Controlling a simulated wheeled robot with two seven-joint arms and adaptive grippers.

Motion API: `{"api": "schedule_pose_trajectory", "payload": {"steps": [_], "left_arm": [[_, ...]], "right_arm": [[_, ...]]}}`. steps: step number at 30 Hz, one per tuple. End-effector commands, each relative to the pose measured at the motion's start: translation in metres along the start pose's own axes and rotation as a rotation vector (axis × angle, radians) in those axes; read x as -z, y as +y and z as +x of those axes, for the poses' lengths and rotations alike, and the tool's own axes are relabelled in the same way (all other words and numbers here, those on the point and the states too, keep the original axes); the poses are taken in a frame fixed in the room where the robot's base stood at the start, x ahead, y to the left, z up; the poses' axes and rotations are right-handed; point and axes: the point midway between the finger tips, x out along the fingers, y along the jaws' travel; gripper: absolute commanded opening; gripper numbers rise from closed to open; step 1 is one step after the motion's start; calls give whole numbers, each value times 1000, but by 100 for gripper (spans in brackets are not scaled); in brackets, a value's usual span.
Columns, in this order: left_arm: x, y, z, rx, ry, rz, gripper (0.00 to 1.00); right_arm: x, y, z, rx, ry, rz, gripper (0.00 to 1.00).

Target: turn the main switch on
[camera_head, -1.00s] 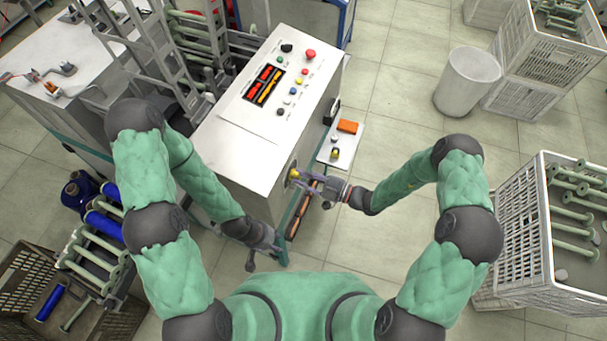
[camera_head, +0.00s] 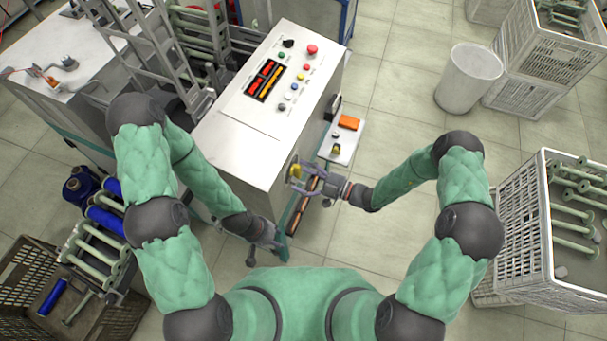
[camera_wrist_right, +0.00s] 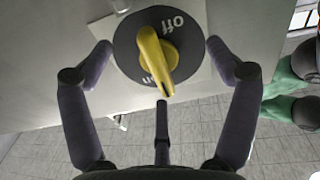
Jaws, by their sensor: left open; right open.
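The main switch is a yellow knob (camera_wrist_right: 157,62) on a dark round plate marked "Off" at upper right and "On" at lower left in the right wrist view. The knob's bar lies nearly upright in that view, its lower end leaning right, near the "On" marking. In the head view the switch (camera_head: 294,170) sits on the front face of the white machine cabinet (camera_head: 225,165). My right gripper (camera_wrist_right: 159,48) is open, its fingers on either side of the knob and apart from it. My left gripper (camera_head: 266,252) is open and empty, lower left of the switch.
A control panel (camera_head: 272,80) with buttons tops the cabinet. A small side shelf (camera_head: 342,148) holds an orange item (camera_head: 349,123). A white bin (camera_head: 468,78) and crates (camera_head: 548,240) stand right. Bobbins and a dark crate (camera_head: 35,275) are at left. Floor between is clear.

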Motion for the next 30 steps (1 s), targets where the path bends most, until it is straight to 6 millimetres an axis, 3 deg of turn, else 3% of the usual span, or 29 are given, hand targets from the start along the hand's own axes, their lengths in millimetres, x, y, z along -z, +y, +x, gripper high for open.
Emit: {"api": "schedule_pose_trajectory", "payload": {"steps": [5,24,30], "left_arm": [[0,1,-2,0,0,0,41],[0,3,-8,0,0,0,41],[0,3,-8,0,0,0,41]], "right_arm": [[0,2,-10,-5,-1,-1,88],[0,2,-84,-4,0,-1,88],[0,1,-91,-2,0,-2,88]]}}
